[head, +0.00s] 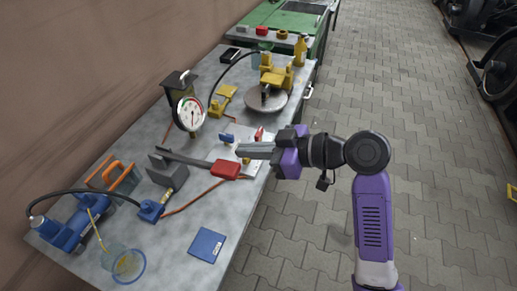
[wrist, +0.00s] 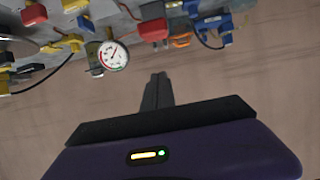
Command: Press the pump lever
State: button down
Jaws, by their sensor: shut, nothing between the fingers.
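The pump (head: 168,169) is a dark grey block on the bench. Its lever (head: 190,159) is a dark bar reaching right to a red grip (head: 225,170). In the wrist view the red grip (wrist: 153,30) shows at the top, above my fingertips. My gripper (head: 238,150) is shut and empty, its grey fingers pointing left. In the head view the fingertips appear just above and right of the red grip, with a small gap in the picture. The height between them is hard to tell. The shut fingers also show in the wrist view (wrist: 159,76).
A round pressure gauge (head: 190,113) stands behind the lever. A white sheet (head: 237,134) with small blue and red items lies under the fingers. Orange-handled tool (head: 122,180), blue cylinder (head: 65,232), glass cup (head: 124,264) and blue pad (head: 207,245) are nearer.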

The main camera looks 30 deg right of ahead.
aim_at(234, 167)
jog(key=x, duration=0.5)
jog(key=shift+w+a, duration=0.1)
notch_tip(234, 167, down, 3)
jog(key=shift+f+p, duration=0.2)
jog(key=shift+p, duration=0.15)
jog(key=shift+s+d+f, duration=0.25)
jog(key=shift+f, duration=0.15)
